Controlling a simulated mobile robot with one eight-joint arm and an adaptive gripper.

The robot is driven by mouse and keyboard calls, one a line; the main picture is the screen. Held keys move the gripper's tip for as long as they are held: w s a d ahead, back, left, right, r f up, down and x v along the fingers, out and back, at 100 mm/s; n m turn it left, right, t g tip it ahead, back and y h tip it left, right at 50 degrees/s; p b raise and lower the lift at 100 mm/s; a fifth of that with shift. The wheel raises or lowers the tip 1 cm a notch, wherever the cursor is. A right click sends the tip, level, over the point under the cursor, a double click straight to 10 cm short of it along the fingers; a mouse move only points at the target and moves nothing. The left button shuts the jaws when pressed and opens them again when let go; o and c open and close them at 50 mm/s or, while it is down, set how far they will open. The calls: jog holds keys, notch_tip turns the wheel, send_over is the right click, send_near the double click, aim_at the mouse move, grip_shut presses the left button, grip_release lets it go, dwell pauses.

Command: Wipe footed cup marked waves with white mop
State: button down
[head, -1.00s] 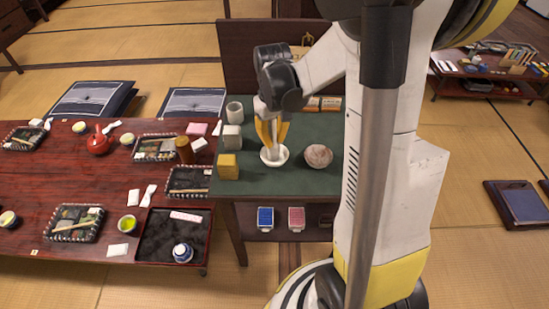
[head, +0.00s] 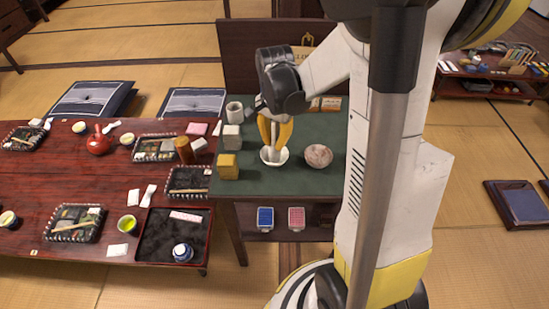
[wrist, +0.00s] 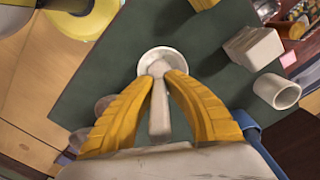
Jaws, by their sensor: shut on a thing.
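My gripper (head: 274,146) is shut on the upright pale handle of the white mop (wrist: 159,115), between two yellow fingers, also seen in the wrist view (wrist: 159,82). The mop's lower end meets a white round dish-like piece (wrist: 146,59) on the green tabletop; I cannot tell whether this is its head or a separate dish. No wave mark can be read on any cup. A grey cylindrical cup (head: 235,112) stands at the table's back left, also in the wrist view (wrist: 277,91). A blue-and-white vessel (head: 182,253) stands on the black tray.
A grey block (head: 232,138) and a yellow block (head: 228,167) stand left of the gripper. A pinkish round object (head: 318,156) is close on its right. The green tabletop (head: 280,184) is bare in front. The black tray (head: 150,247) lies on the red table.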

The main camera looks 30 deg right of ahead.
dwell(0.3)
jog(key=n, duration=0.7)
jog(key=shift+w+d, duration=0.15)
jog(key=shift+d, duration=0.05)
jog(key=n, duration=0.6)
jog(key=shift+w+d+n, duration=0.1)
jog(key=shift+d+n, duration=0.1)
jog(key=shift+n, duration=0.2)
jog(key=m, duration=0.4)
jog(key=shift+a, duration=0.15)
jog(key=m, duration=0.3)
jog(key=shift+w+a, duration=0.1)
jog(key=m, duration=0.7)
jog(key=shift+w+a, duration=0.1)
jog(key=shift+a, duration=0.1)
